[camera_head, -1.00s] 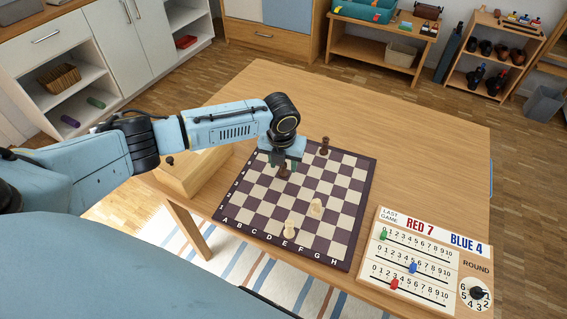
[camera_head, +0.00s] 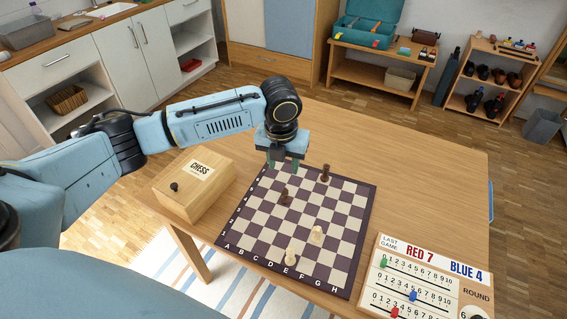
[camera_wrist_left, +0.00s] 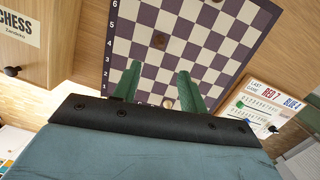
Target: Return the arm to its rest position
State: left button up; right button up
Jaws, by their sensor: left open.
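My left arm comes in from the left in the head view, and its left gripper (camera_head: 283,163) hangs above the far-left part of the chessboard (camera_head: 346,250). The two green fingers are apart with nothing between them. In the left wrist view, the open gripper (camera_wrist_left: 152,85) points down over the board (camera_wrist_left: 205,15). A dark piece (camera_head: 284,197) stands on the board just below and in front of the gripper, apart from it. Another dark piece (camera_head: 325,173) stands near the far edge. Two pale pieces (camera_head: 316,235) (camera_head: 291,256) stand nearer the front. My right gripper is not in view.
A wooden chess box (camera_head: 195,190) with a dark knob sits left of the board, under my left arm. A score board (camera_head: 425,275) lies at the right front. The table top (camera_head: 420,150) behind and right of the chessboard is clear.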

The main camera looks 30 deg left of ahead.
pick_arm(q)
jog(key=s+d+f+n+t+h, duration=0.1)
jog(key=s+d+f+n+h, duration=0.15)
jog(key=s+d+n, duration=0.4)
jog(key=s+d+f+n+h, duration=0.1)
jog(key=s+d+f+n, duration=0.3)
jog(key=s+d+n, duration=0.25)
jog(key=s+a+n+t+y, duration=0.1)
jog(key=s+a+n+y, duration=0.1)
jog(key=s+a+n, duration=0.45)
jog(key=s+a+n+y, duration=0.1)
jog(key=s+a+n, duration=0.2)
jog(key=s+n, duration=0.7)
notch_tip(320, 180, down, 25)
jog(key=w+n+g, duration=0.1)
jog(key=n, duration=0.1)
jog(key=s+a+f+g, duration=0.1)
jog(key=s+a+f, duration=0.2)
jog(key=s+f, duration=1.2)
jog(key=shift+s, duration=0.75)
